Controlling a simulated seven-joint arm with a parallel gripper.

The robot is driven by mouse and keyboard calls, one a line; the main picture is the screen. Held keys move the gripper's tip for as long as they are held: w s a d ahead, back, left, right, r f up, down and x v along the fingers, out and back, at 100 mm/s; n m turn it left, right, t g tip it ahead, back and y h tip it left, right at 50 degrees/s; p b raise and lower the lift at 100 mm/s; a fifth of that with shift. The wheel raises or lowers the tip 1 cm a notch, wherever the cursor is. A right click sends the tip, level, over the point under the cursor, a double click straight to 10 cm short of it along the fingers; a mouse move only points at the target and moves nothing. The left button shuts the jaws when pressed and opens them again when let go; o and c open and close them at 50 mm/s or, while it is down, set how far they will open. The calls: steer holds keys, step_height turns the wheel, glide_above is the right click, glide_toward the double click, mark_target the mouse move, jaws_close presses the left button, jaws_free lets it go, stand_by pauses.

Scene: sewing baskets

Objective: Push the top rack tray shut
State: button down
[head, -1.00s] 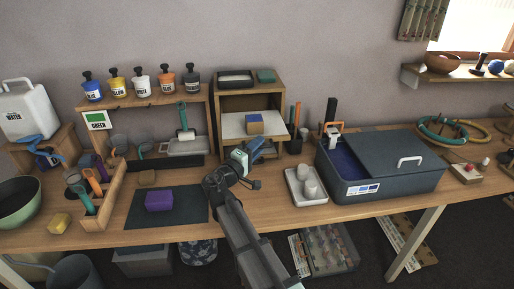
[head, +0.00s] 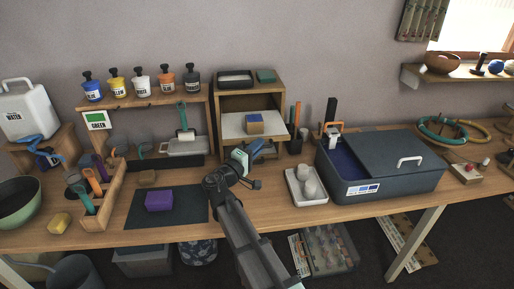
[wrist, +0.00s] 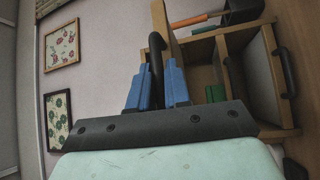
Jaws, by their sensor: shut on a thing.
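The wooden rack (head: 279,97) stands at the back of the table. My gripper (head: 257,148) is at the rack's front, just below the tray's front edge in the head view. In the wrist view, turned on its side, my blue fingers (wrist: 158,90) are closed around a black curved handle (wrist: 156,58) by a tan board. The rack (wrist: 205,47) shows beyond. A second black handle (wrist: 285,75) is on a pale panel lower down. The handle's join to the tray is unclear.
A dark cup with upright tools (head: 294,145) stands close to the rack's right side. A purple block (head: 159,200) lies on a dark mat at left.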

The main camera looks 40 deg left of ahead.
mark_target(227, 141)
steer(key=w+a, duration=1.2)
steer(key=shift+w+a, duration=0.15)
steer(key=shift+r, duration=0.1)
steer(key=c, duration=1.2)
jaws_free()
steer(key=shift+w, duration=0.1)
steer(key=shift+s+a+f, duration=0.1)
steer(key=shift+s+f, duration=0.15)
steer(key=shift+s, duration=0.3)
steer(key=s, duration=0.8)
steer(key=s+f, duration=0.1)
steer(key=s, duration=0.4)
steer(key=shift+f, duration=0.1)
